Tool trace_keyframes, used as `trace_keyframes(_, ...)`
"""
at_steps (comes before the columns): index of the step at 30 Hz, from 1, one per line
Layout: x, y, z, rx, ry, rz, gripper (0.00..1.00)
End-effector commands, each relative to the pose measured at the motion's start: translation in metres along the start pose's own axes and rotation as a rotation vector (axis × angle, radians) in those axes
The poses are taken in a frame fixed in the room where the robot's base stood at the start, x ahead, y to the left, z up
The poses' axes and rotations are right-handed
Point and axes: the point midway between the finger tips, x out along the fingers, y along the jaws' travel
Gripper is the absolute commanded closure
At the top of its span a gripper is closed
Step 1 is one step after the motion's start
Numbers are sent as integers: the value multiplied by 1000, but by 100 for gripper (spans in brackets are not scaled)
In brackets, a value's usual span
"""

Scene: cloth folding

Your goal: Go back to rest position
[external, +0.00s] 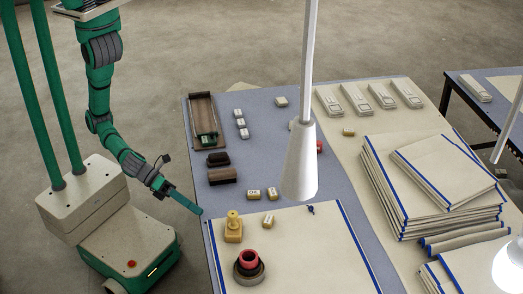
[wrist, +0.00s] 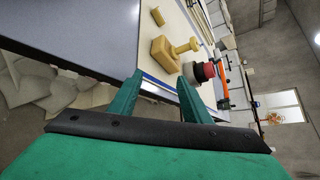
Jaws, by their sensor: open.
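A yellow stamp-like block (external: 233,231) and a red and dark round piece (external: 249,265) stand on the cloth. They also show beyond the fingers in the wrist view.
A stack of folded cream cloths (external: 425,180) is at the right. A white hanging lamp (external: 300,165) hangs over the table. Small blocks and a brown tray (external: 204,120) lie toward the back left. Open floor (external: 200,50) lies behind the table.

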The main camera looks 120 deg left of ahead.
Motion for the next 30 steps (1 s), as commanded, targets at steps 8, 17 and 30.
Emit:
trace_keyframes(8,-62,42,-4,-542,123,-30,56)
trace_keyframes(17,-146,62,13,-1287,204,-32,56)
trace_keyframes(30,-234,57,65,-2114,211,-104,56)
